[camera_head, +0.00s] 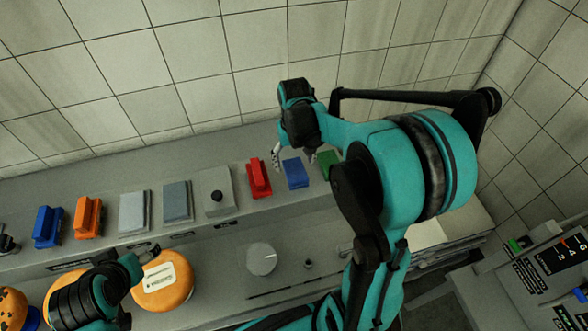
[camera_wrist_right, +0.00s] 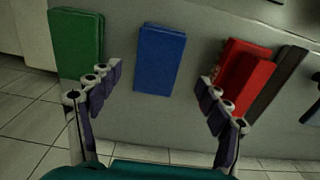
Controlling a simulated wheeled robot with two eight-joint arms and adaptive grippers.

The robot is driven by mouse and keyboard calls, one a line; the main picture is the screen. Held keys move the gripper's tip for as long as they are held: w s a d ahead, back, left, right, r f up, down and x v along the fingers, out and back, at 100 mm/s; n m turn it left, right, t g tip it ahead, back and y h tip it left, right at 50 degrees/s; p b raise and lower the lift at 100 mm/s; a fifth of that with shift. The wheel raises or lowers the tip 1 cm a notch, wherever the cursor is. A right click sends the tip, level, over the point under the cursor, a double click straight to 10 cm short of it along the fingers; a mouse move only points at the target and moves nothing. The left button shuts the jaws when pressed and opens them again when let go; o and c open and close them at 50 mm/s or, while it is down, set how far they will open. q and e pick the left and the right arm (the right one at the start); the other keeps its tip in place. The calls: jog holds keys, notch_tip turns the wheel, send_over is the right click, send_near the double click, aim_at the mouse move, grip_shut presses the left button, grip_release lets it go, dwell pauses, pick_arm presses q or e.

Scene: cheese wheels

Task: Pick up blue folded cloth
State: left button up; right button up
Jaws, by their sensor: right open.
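The blue folded cloth (camera_head: 295,173) lies flat on the raised grey ledge in the head view, between a red item and a green one. In the right wrist view the blue cloth (camera_wrist_right: 160,59) sits ahead of and between the fingers, not touched by them. My right gripper (camera_head: 294,158) is above the ledge near the blue cloth. In the right wrist view my right gripper (camera_wrist_right: 160,88) is open and empty, its fingers wide apart. My left arm (camera_head: 95,295) shows at the lower left of the head view; its fingertips cannot be made out clearly.
A red item (camera_head: 259,178) and a green cloth (camera_head: 328,162) lie close on either side. Grey cloths (camera_head: 177,202), orange (camera_head: 87,217) and blue (camera_head: 47,227) items line the ledge. Cheese wheels (camera_head: 163,281) stand on the lower counter. A tiled wall (camera_head: 200,70) rises behind.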

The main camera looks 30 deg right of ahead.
aim_at(295, 170)
jog(key=f+b, duration=0.1)
jog(key=f, duration=0.4)
jog(key=shift+d+f, duration=0.15)
jog(key=shift+d, duration=0.05)
jog(key=c, duration=1.2)
